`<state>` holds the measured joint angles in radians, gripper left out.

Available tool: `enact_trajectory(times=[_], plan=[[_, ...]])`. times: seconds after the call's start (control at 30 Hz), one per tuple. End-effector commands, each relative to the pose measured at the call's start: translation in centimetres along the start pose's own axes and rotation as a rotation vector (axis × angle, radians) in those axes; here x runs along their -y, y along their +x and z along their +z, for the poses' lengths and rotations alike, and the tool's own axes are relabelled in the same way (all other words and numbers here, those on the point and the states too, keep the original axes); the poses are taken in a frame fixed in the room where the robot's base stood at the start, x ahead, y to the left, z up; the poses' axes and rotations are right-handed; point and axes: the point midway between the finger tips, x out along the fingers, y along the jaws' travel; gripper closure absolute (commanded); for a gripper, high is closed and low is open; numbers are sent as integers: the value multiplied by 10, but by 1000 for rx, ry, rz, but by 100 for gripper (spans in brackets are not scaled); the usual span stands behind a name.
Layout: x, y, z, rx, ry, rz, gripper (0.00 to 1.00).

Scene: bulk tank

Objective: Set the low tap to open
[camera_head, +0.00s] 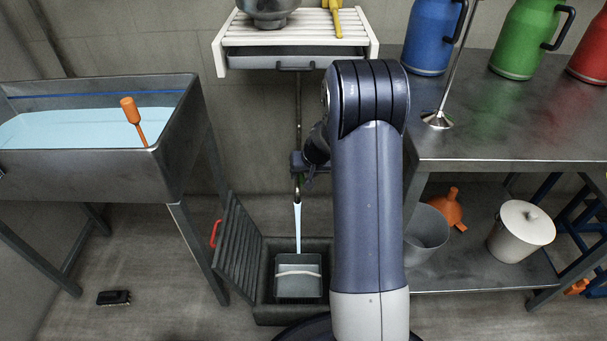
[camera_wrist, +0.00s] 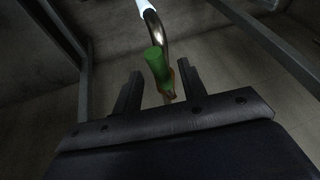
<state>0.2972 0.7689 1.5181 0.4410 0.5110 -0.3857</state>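The low tap has a bent metal spout (camera_wrist: 152,24) and a green handle (camera_wrist: 158,66) in the wrist view. A pale stream of water (camera_head: 298,228) runs from the spout in the head view, so the tap is flowing. My gripper (camera_wrist: 159,88) is open, its two dark fingers apart, with the green handle between and beyond them. I cannot tell whether a finger touches the handle. In the head view my gripper (camera_head: 299,166) is small and dark at the wall pipe (camera_head: 299,115), and hides most of the tap.
The stream falls into a grey bucket (camera_head: 298,288) in a floor basin (camera_head: 262,312) with a raised grate (camera_head: 238,250). A water-filled tank (camera_head: 90,170) stands left. A metal bench (camera_head: 500,145) with coloured jugs stands right. A white slatted shelf (camera_head: 225,50) is above.

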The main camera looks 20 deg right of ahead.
Motion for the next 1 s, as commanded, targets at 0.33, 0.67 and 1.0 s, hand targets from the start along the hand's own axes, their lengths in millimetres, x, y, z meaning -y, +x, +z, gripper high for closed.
enact_trajectory(times=[0.33, 0.67, 1.0], plan=[[0, -70, -2, -4, 1, 1, 60], [0, -102, 0, 0, 0, 1, 60], [0, -102, 0, 0, 0, 0, 60]])
